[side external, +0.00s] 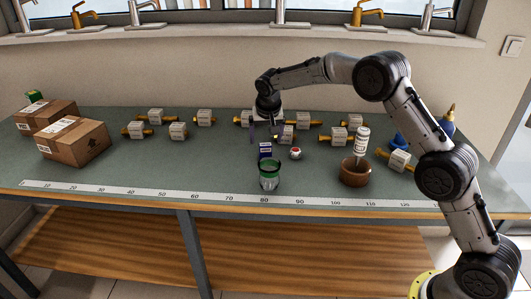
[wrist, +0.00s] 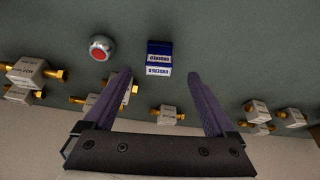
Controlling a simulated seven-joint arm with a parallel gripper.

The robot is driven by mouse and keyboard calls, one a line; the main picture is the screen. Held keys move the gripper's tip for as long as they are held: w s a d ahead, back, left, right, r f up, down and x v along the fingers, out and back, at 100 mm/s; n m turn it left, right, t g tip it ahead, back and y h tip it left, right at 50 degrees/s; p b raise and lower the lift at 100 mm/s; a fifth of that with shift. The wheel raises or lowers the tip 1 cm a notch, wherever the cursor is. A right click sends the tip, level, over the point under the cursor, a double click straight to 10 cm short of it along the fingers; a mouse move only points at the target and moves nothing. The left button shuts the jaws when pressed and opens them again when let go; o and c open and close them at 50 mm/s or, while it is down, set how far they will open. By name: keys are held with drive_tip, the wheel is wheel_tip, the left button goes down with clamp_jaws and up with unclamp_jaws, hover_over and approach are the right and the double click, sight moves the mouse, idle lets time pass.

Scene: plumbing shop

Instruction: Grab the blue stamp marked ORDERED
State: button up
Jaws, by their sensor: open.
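The blue stamp (side external: 265,150) stands on the table near its middle, with a white label strip. In the wrist view the stamp (wrist: 159,58) shows blue with a white band and small dark lettering that appears upside down. My gripper (side external: 263,132) is above the table, behind the stamp in the side view. In the wrist view its two purple-grey fingers (wrist: 158,76) are spread apart with nothing between them, and the stamp lies beyond the tips, roughly between them. The gripper does not touch the stamp.
A round white thing with a red top (side external: 295,153) sits beside the stamp. A green-banded glass (side external: 269,175) stands just in front. A brown pot (side external: 355,172) is at right, cardboard boxes (side external: 75,142) at left. Several labelled brass fittings (side external: 205,118) lie around the back.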

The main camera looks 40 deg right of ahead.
sight(266, 145)
drive_tip(key=shift+x, duration=3.55)
drive_tip(key=shift+w+d+r, duration=0.1)
drive_tip(key=shift+d, duration=0.05)
clamp_jaws()
